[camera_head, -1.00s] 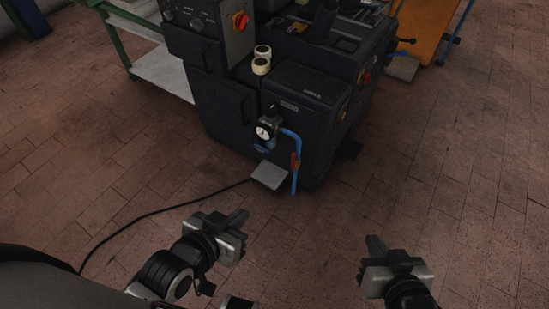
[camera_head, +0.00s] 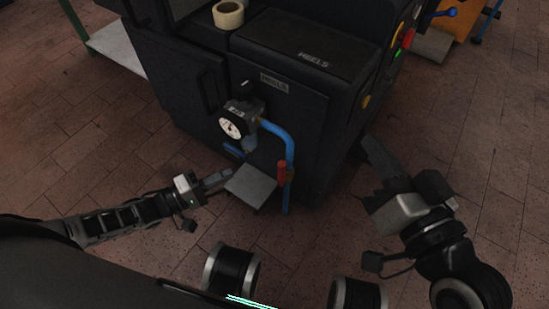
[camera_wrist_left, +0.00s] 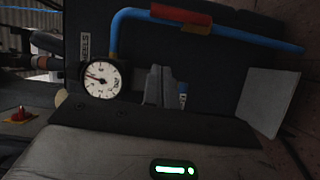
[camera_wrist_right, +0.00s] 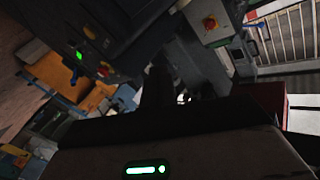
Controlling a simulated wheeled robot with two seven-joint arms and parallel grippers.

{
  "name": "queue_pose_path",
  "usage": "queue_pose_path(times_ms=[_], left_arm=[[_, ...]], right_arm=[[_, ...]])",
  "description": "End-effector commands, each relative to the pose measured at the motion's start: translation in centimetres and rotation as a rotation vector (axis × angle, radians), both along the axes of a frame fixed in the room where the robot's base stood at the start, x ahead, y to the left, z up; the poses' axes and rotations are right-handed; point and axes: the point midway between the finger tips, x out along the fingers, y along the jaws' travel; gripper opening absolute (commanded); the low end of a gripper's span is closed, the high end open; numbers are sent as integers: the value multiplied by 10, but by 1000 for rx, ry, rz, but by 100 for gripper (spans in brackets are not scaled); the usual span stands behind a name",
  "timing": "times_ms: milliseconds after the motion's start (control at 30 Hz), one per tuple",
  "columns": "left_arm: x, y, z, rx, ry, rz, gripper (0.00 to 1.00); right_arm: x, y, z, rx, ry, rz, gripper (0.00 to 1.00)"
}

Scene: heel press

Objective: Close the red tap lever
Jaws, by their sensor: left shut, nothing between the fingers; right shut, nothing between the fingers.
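The red tap lever (camera_head: 282,172) sits on the blue pipe (camera_head: 290,150) at the front of the dark machine. In the head view it stands roughly upright along the pipe. The lever also shows in the left wrist view (camera_wrist_left: 181,14), lying along the pipe there. My left gripper (camera_head: 226,176) is shut and empty, low in front of the machine, to the left of the lever and apart from it. My right gripper (camera_head: 372,145) is shut and empty, to the right of the pipe, near the machine's right side and apart from the lever.
A pressure gauge (camera_head: 232,128) with a regulator is on the machine front, left of the pipe. A grey pedal plate (camera_head: 250,187) juts out low beside the pipe. The black machine (camera_head: 310,110) blocks the way ahead. Brick floor (camera_head: 490,170) is open at the right.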

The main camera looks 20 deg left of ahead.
Motion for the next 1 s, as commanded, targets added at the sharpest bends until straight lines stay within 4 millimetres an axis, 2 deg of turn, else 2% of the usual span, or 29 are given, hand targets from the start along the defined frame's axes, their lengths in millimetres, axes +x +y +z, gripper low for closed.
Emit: queue_pose_path(times_ms=[33, 67, 400, 567, 733, 1000], left_arm=[[-3, 6, -11, -20, 18, -10, 0], [-4, 8, -11, -33, 25, -14, 0], [-5, 10, -8, -54, 37, -20, 0], [1, 4, -9, -55, 34, -20, 0], [20, -16, -10, -56, 33, -20, 0], [61, -57, -11, -56, 32, -20, 0]], right_arm=[[-3, 1, -6, 13, -4, 4, 0], [-4, 1, -4, 19, -5, 7, 0], [-5, 2, 0, 25, -6, 9, 0], [-3, 1, 0, 19, -24, 6, 0], [2, 0, 6, -4, -98, -4, 0], [13, -5, 31, -61, -321, -32, 0]])
